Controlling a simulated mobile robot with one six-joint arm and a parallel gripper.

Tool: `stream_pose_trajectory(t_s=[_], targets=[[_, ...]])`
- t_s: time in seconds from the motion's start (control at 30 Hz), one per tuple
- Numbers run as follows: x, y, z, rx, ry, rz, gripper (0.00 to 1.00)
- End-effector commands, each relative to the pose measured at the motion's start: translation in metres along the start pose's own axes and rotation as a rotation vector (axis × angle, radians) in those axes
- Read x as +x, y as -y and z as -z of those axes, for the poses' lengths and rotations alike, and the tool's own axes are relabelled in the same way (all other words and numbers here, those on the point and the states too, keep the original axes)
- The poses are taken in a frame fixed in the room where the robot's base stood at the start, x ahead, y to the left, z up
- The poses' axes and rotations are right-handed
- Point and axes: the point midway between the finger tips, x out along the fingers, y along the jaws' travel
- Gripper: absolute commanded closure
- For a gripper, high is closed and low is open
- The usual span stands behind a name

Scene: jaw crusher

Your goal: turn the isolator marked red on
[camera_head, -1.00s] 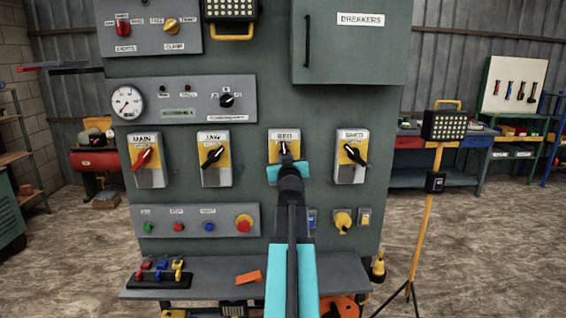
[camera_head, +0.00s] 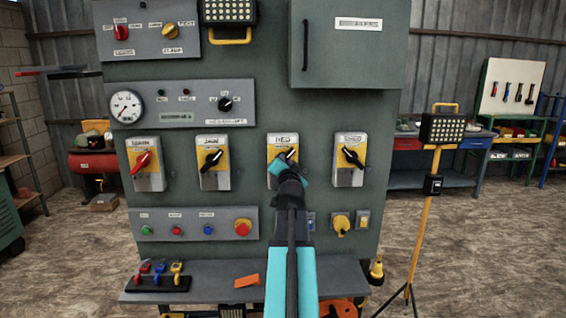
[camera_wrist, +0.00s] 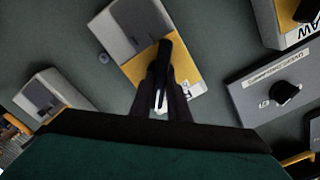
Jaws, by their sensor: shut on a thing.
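The isolator marked RED (camera_head: 275,175) is a grey box with a yellow plate, third from left in a row on the green panel. Its black handle (camera_wrist: 163,68) stands between the two dark fingers of my gripper (camera_wrist: 163,95) in the wrist view, and they are shut on it. In the head view my gripper (camera_head: 286,160) covers the lower part of the plate. The handle shows there tilted, with its upper end toward the right. Its tip and the lower markings are partly hidden by my gripper.
Isolators with a red handle (camera_head: 143,162) and black handles (camera_head: 211,159) (camera_head: 354,157) flank it. Below are a push-button strip (camera_head: 190,226) and a shelf (camera_head: 215,284) with padlocks and an orange tag. A work light on a stand (camera_head: 443,128) is at right.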

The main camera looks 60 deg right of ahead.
Motion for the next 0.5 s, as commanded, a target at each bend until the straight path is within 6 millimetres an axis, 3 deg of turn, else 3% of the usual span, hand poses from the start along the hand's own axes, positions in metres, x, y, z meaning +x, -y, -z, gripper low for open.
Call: stream_pose_trajectory(t_s=[0.5], targets=[[0.0013,0.0001,0.0017,0.084,-0.004,0.002,1.0]])
